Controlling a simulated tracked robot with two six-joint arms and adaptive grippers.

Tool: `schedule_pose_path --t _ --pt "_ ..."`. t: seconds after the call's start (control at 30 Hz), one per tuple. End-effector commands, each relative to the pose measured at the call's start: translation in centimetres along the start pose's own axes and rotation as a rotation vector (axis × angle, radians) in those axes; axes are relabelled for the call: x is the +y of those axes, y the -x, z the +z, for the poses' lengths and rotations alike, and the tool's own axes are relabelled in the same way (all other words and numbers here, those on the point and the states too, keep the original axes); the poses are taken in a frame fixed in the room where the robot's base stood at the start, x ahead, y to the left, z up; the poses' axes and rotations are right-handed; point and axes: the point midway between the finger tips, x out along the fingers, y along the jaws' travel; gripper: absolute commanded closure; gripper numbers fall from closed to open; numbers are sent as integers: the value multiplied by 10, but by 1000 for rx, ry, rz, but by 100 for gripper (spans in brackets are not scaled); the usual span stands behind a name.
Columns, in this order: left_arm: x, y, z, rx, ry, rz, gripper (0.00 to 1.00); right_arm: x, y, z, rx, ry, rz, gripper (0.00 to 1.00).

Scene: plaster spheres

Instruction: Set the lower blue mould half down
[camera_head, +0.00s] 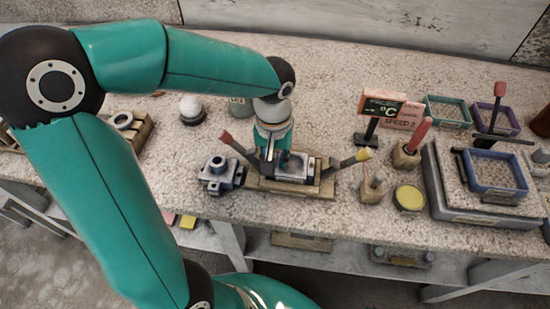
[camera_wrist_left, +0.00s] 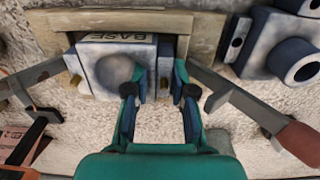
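The lower blue mould half (camera_wrist_left: 92,74), a block with a grey face and a round hollow, lies hollow up in a wooden cradle (camera_wrist_left: 60,20) marked BASE. It also shows in the head view (camera_head: 295,172), partly behind my gripper. My left gripper (camera_wrist_left: 160,84) points down at one side of the block. Its fingers stand a small gap apart, with a narrow blue part of the block between them, and appear closed on it. The finger contact is partly hidden. In the head view my left gripper (camera_head: 276,158) is over the cradle. My right gripper is not in view.
Levers with red (camera_head: 226,137) and yellow (camera_head: 364,155) tips flank the cradle. A second grey-blue mould block (camera_head: 219,174) stands close on its left. A sign (camera_head: 381,106), a yellow-topped pot (camera_head: 409,198) and trays (camera_head: 495,173) stand on the right. Bare bench lies behind the cradle.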

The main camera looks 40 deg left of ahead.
Motion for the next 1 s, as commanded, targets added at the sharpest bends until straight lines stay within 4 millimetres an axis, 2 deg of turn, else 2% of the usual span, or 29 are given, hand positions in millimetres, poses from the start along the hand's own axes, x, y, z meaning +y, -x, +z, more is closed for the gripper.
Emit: schedule_pose_path --t 0.03,0.17,1.0 --pt "0 0 0 0 0 0 68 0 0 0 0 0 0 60" --pt "0 0 0 0 0 0 47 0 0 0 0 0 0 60" --pt "-2 4 0 0 0 -5 47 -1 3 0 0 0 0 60"
